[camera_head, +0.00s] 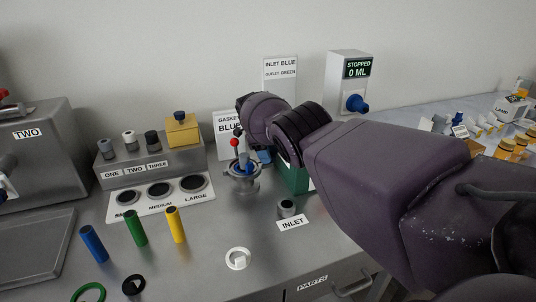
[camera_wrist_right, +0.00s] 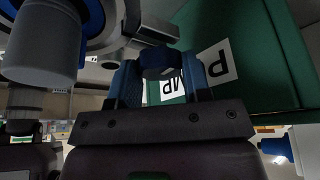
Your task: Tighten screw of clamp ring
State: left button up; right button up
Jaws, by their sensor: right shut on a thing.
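The metal clamp ring (camera_head: 243,172) sits on a small stand in the middle of the bench in the head view, with blue parts on top. Part of the ring (camera_wrist_right: 125,38) shows at the top of the wrist view. My right gripper (camera_wrist_right: 160,75) has its blue fingers on either side of the dark blue screw knob (camera_wrist_right: 162,58) and is shut on it. In the head view my right gripper (camera_head: 264,157) is just right of the ring, and my arm partly hides it. The knob's contact with the ring is hard to see.
A red-topped lever (camera_head: 235,143) stands beside the ring. A green box (camera_head: 294,178) is close behind my gripper. The front middle bench is mostly clear.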

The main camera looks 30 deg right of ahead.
pick_arm(q)
jog(key=shift+r, duration=0.1)
dwell(0.5)
pick_arm(e)
jog(key=o, duration=0.6)
jog(key=shift+r, duration=0.1)
jog(key=shift+c, duration=0.2)
pick_arm(q)
jog(key=shift+s, duration=0.15)
pick_arm(e)
jog(key=shift+o, duration=0.5)
pick_arm(q)
jog(key=shift+f, duration=0.2)
pick_arm(e)
jog(key=shift+w+r, duration=0.1)
jog(key=shift+r, duration=0.15)
pick_arm(q)
jog(key=shift+w+d+f+b, duration=0.15)
jog(key=shift+w+f+b, duration=0.35)
jog(key=shift+b, duration=0.75)
pick_arm(e)
jog(key=v, duration=1)
jog(key=shift+r, duration=0.15)
